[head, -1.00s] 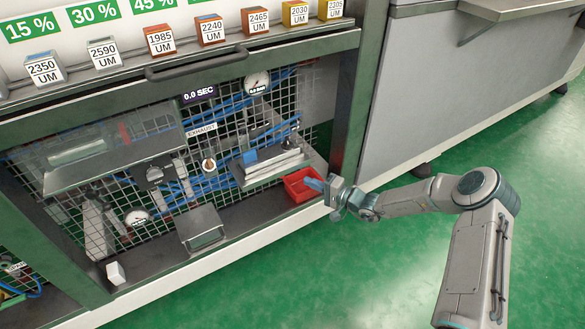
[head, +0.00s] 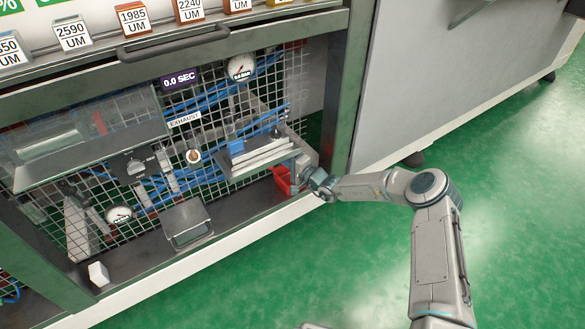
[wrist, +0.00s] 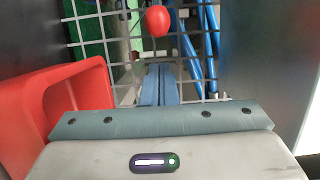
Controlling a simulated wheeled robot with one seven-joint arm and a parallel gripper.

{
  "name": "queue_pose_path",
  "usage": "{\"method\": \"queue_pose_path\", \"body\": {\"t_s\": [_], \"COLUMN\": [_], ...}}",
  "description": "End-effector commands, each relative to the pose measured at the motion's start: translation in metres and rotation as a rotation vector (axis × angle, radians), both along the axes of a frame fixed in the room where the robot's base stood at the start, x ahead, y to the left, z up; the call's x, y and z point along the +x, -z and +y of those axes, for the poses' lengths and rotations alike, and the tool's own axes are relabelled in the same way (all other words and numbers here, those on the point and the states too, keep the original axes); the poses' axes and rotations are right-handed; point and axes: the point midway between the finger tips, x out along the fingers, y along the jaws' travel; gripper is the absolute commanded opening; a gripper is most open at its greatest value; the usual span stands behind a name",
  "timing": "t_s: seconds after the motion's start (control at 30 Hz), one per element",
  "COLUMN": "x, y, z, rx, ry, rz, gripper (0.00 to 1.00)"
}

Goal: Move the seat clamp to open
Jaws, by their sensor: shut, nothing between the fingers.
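A metal fixture (head: 262,155) with a blue block (head: 236,148) on it stands on a shelf at the right of the mesh bay; I take it to be where the seat clamp sits, but I cannot make out its lever clearly in the head view. In the wrist view a red knob (wrist: 157,21) is ahead of my fingertips, apart from them and near the mesh; it may be the clamp's handle. My gripper (head: 294,171) is at the right end of the fixture, beside the red bin. Its blue fingers (wrist: 159,84) are together and empty.
A red bin (wrist: 60,110) is close at left of my gripper in the wrist view, and also shows in the head view (head: 282,180). A dark wall (wrist: 265,60) is close at right. Wire mesh (head: 150,205) and blue hoses lie behind. A cabinet post (head: 345,90) stands right of the bay.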

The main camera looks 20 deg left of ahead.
Motion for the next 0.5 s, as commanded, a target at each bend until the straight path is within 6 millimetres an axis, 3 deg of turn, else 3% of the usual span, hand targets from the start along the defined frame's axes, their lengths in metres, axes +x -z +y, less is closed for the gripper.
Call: {"method": "queue_pose_path", "body": {"t_s": [0.2,0.5], "x": [-0.022,-0.033], "y": [0.001,-0.001], "z": [-0.001,0.001], "rx": [0.0,-0.001], "ry": [0.0,0.001], "rz": [0.002,0.0], "gripper": [0.0,0.0]}}
